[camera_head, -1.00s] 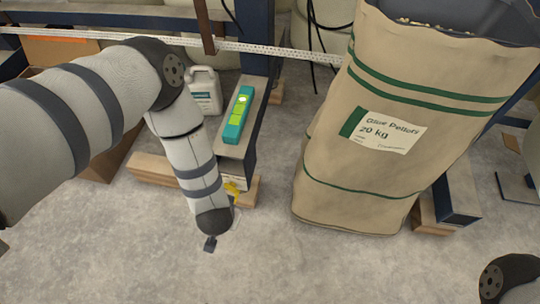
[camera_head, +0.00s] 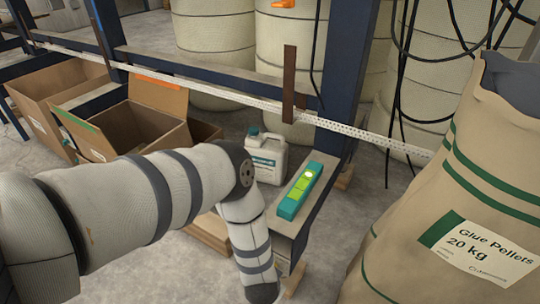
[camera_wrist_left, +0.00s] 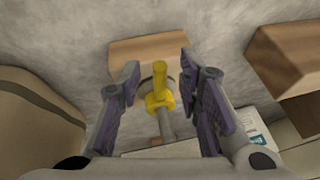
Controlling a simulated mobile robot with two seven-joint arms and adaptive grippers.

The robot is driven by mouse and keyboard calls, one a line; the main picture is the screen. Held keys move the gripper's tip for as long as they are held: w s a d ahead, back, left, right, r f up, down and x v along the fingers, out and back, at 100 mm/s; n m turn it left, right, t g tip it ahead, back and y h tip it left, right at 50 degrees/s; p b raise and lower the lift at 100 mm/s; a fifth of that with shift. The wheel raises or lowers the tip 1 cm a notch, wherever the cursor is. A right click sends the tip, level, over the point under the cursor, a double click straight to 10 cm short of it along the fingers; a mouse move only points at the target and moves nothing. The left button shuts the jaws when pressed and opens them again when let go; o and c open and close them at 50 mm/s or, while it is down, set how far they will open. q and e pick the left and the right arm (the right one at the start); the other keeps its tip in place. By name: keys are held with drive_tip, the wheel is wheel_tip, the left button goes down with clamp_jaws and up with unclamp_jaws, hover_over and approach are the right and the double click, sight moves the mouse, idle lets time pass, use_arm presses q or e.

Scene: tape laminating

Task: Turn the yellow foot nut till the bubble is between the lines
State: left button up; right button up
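The yellow foot nut (camera_wrist_left: 160,101) sits on an upright metal rod above a wooden block (camera_wrist_left: 148,52) in the left wrist view. My left gripper (camera_wrist_left: 160,78) is open, with one finger on each side of the nut and a gap on both sides. In the head view my left arm hides the nut, and the gripper is out of frame below. A teal level (camera_head: 290,205) lies along the grey beam (camera_head: 281,224). Its vial (camera_head: 304,183) is yellow-green with a bright spot; the lines are too small to read. My right gripper is not in view.
A white jug (camera_head: 267,158) stands beside the beam. A large glue pellet sack (camera_head: 420,235) stands at the right. Open cardboard boxes (camera_head: 140,125) are at the left. A perforated white strip (camera_head: 225,98) crosses behind. Bare floor (camera_head: 335,230) shows between beam and sack.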

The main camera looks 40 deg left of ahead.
use_arm(q)
clamp_jaws()
drive_tip(key=shift+s+a+m+p, duration=0.1)
drive_tip(key=shift+a+m+p, duration=0.25)
drive_tip(key=shift+m, duration=0.25)
unclamp_jaws()
drive_tip(key=v, duration=1.2)
drive_tip(key=shift+s+a, duration=0.15)
